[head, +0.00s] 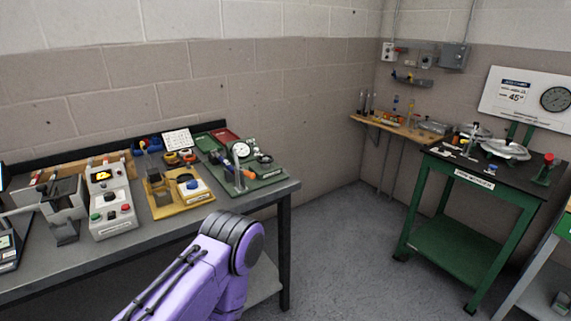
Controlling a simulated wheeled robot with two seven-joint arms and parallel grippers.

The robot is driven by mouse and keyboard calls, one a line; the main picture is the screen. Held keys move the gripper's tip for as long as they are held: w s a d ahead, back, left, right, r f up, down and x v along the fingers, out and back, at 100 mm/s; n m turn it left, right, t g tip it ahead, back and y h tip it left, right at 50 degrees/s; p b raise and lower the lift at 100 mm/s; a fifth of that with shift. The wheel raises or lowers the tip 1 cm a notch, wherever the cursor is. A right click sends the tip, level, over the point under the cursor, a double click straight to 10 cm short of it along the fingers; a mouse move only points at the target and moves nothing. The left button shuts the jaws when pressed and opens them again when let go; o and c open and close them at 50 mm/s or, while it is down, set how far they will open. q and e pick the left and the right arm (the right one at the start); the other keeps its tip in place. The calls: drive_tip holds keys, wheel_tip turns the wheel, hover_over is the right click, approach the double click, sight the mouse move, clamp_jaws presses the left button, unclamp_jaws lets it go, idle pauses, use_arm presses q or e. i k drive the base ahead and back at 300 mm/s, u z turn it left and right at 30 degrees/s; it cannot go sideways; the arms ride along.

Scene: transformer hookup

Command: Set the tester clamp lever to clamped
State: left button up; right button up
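A grey tester-like box (112,198) with a yellow display and red and green buttons stands on the left workbench. Next to it on the left is a grey block-shaped fixture (63,200). A pale bar like a lever (22,210) sticks out from it towards the left edge. I cannot tell for certain that this is the tester clamp lever, or its setting. One purple link of my arm shows at the bottom centre, in front of the bench. Neither of my grippers is in view.
The dark bench top (150,240) also holds a yellow board (180,205) and a green board with a round gauge (262,178). A green cart (450,235) with a dial sign stands at the right. Grey floor (350,240) between them is clear.

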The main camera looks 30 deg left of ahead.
sight(252, 176)
drive_tip(key=u, duration=0.2)
drive_tip(key=i, duration=0.9)
drive_tip(key=u, duration=0.95)
drive_tip(key=i, duration=0.5)
drive_tip(key=z, duration=0.55)
drive_tip(key=k, duration=0.25)
drive_tip(key=u, duration=0.3)
